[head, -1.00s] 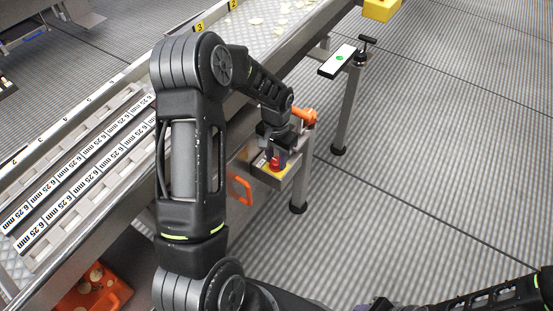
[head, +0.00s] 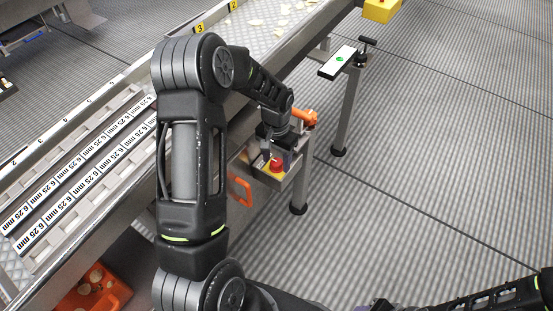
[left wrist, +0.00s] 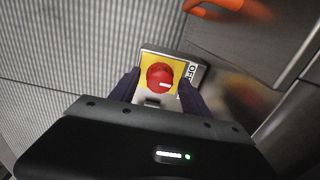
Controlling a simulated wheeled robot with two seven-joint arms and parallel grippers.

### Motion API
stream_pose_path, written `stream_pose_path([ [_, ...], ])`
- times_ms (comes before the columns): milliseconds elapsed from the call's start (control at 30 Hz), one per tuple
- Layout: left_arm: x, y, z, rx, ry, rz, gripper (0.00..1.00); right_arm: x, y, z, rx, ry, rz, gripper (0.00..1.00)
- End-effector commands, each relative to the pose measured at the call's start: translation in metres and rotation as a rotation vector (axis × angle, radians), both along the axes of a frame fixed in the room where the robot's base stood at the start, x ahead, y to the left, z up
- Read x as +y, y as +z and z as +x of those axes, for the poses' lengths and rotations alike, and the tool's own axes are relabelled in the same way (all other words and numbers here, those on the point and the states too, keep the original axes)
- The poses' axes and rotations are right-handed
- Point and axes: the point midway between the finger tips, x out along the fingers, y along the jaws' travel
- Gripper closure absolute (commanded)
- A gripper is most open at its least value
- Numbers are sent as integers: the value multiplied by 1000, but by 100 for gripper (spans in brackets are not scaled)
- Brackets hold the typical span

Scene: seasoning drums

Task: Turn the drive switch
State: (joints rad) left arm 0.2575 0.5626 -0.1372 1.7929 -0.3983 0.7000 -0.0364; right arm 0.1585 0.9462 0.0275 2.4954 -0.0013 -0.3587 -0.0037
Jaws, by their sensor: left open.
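The drive switch is a red round knob (left wrist: 160,76) with a white pointer mark on a yellow plate (left wrist: 146,61); an OFF label (left wrist: 191,72) is beside it. In the left wrist view the pointer aims right, toward OFF. The knob also shows in the head view (head: 277,165) on a box under the conveyor's edge. My left gripper (left wrist: 159,80) is open, one finger on each side of the knob. It also shows in the head view (head: 275,153). Contact with the knob cannot be told. My right gripper is not visible; only part of my right arm shows at bottom right.
An orange handle (head: 303,116) is close behind my left wrist, and another orange handle (head: 240,191) hangs left of the box. A metal leg (head: 302,185) stands right of it. The conveyor (head: 284,35) runs along the left.

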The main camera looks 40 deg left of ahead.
Motion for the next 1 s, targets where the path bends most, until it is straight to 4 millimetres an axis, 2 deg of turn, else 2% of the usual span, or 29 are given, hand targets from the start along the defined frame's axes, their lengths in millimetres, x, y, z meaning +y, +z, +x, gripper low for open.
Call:
stream_pose_path([
  [267, 0, 9, 1, -2, -1, 0, 45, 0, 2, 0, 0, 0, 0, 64],
  [700, 0, 73, 0, -1, -1, 0, 45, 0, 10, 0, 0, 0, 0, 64],
  [1000, 0, 78, 0, 0, 0, 0, 45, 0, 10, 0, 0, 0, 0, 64],
])
